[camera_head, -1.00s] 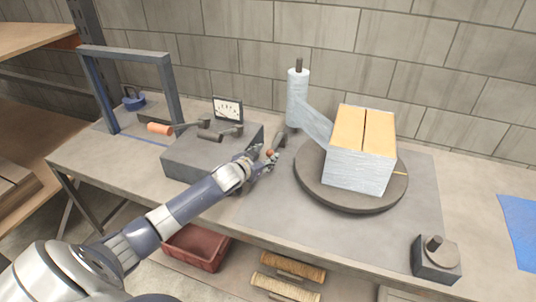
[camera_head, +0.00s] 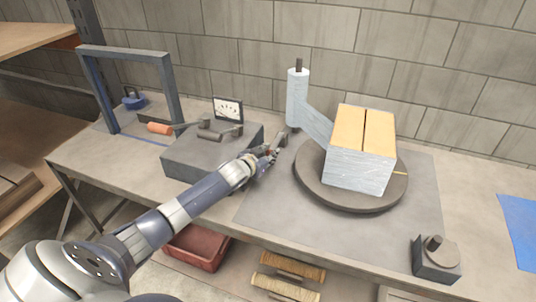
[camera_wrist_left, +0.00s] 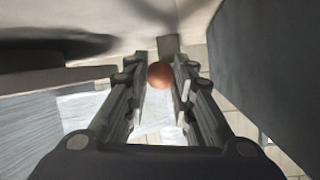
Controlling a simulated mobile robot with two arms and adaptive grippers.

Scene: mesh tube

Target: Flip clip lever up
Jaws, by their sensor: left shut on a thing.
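The clip lever's round copper knob (camera_wrist_left: 160,75) sits between my left gripper's fingers in the left wrist view. A grey bar (camera_wrist_left: 168,46) runs behind it. In the head view my left gripper (camera_head: 270,157) is at the knob, beside the grey control box and left of the turntable. It is shut on the lever's knob, and the fingers partly hide the knob there. The grey clip arm (camera_head: 281,141) shows just beyond the fingertips. My right gripper is not in view.
A film-wrapped box (camera_head: 360,172) stands on a round turntable (camera_head: 350,200). Film runs to it from an upright roll (camera_head: 297,98). A grey control box (camera_head: 195,158) with a meter (camera_head: 228,109) is close to my left forearm. A small knobbed block (camera_head: 436,260) stands front right.

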